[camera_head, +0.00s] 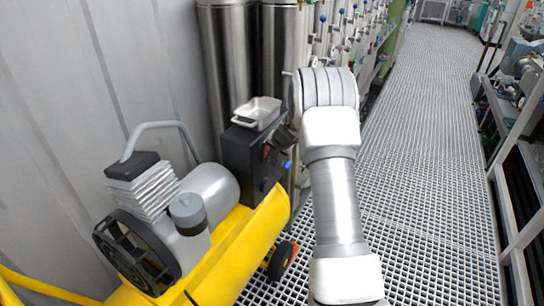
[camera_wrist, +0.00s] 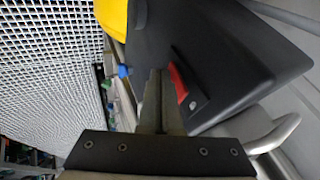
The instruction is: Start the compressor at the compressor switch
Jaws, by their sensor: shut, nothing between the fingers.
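The yellow compressor (camera_head: 235,245) stands at the lower left of the head view. Its black control box (camera_head: 240,155) rises at its right end and fills the upper right of the wrist view (camera_wrist: 225,60). A red switch (camera_wrist: 178,82) sits on the box face, with a small screw beside it. My gripper (camera_wrist: 160,74) is shut and empty. Its fingertips are in front of the box face, just left of the red switch in the wrist view. I cannot tell whether they touch it. In the head view the gripper is largely hidden behind my arm and hard to make out.
A blue knob (camera_head: 288,164) sticks out near the box; it also shows in the wrist view (camera_wrist: 123,71). A pale tray-like object (camera_head: 257,112) is on top of the box. Steel cylinders (camera_head: 228,65) stand behind. The grated floor (camera_head: 425,150) is clear to the right.

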